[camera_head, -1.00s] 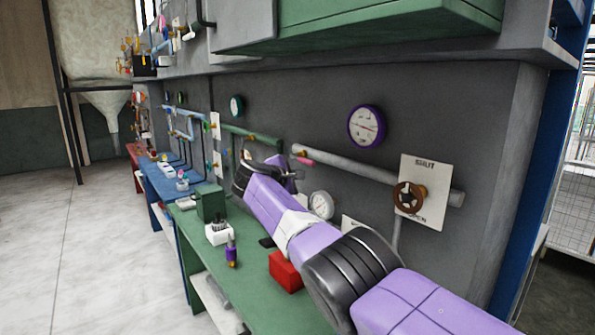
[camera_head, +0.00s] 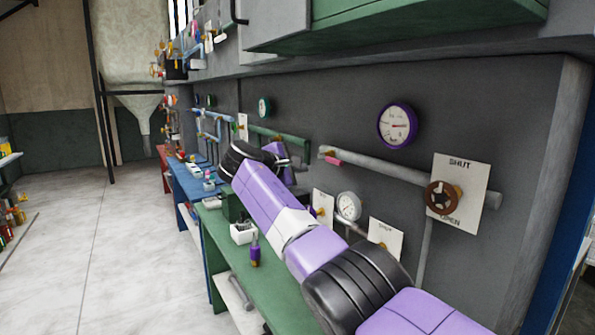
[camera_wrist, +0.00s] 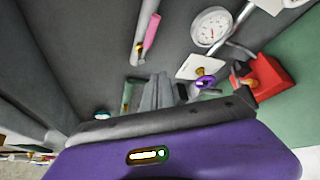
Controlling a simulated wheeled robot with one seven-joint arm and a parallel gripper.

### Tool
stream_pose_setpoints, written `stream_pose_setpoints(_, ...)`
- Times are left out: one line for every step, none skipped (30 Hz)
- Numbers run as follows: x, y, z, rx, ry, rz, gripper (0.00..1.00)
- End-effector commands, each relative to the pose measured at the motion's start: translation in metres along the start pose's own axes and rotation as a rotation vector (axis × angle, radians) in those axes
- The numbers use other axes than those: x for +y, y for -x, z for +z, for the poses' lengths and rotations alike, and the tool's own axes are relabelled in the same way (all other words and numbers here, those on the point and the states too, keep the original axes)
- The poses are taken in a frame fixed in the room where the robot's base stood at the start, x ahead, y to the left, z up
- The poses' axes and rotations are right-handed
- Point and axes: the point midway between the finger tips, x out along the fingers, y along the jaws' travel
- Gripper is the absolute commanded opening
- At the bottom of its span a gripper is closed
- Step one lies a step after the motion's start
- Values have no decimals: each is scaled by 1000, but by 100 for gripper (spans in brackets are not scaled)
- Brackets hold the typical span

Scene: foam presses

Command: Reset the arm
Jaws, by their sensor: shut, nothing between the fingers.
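My purple and black arm reaches from the lower right of the head view, in front of the grey wall and over the green bench (camera_head: 262,292). In the wrist view, my gripper (camera_wrist: 157,80) shows as two grey fingers close together above its purple body, with nothing between them. It points toward the grey wall below the pipe. In the head view the fingers are hard to make out behind the upper end of the arm.
A brown valve wheel (camera_head: 442,197) sits on a SHUT/OPEN plate on the wall pipe, below a purple gauge (camera_head: 397,125). A white gauge (camera_head: 348,206) is close beside my arm. A red block (camera_wrist: 266,82) is on the bench. Clear floor (camera_head: 120,230) lies at left.

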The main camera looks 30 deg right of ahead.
Motion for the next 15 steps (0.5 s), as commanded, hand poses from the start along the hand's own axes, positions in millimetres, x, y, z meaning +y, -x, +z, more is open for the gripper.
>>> stream_pose_setpoints(0, 0, 0, 0, 0, 0, 0)
stream_pose_setpoints(0, 0, 0, 0, 0, 0, 0)
stream_pose_setpoints(0, 0, 0, 0, 0, 0, 0)
stream_pose_setpoints(0, 0, 0, 0, 0, 0, 0)
stream_pose_setpoints(0, 0, 0, 0, 0, 0, 0)
stream_pose_setpoints(0, 0, 0, 0, -1, 0, 0)
stream_pose_setpoints(0, 0, 0, 0, -4, 0, 0)
stream_pose_setpoints(0, 0, 0, 0, -10, 0, 0)
stream_pose_setpoints(2, 0, -1, 6, -25, 7, 0)
stream_pose_setpoints(4, 0, -4, 16, -42, 18, 0)
stream_pose_setpoints(7, 0, -8, 31, -60, 31, 0)
stream_pose_setpoints(15, 2, -13, 60, -93, 53, 0)
stream_pose_setpoints(23, 5, -17, 84, -123, 72, 0)
stream_pose_setpoints(32, 10, -20, 110, -153, 92, 0)
stream_pose_setpoints(44, 16, -24, 145, -194, 120, 0)
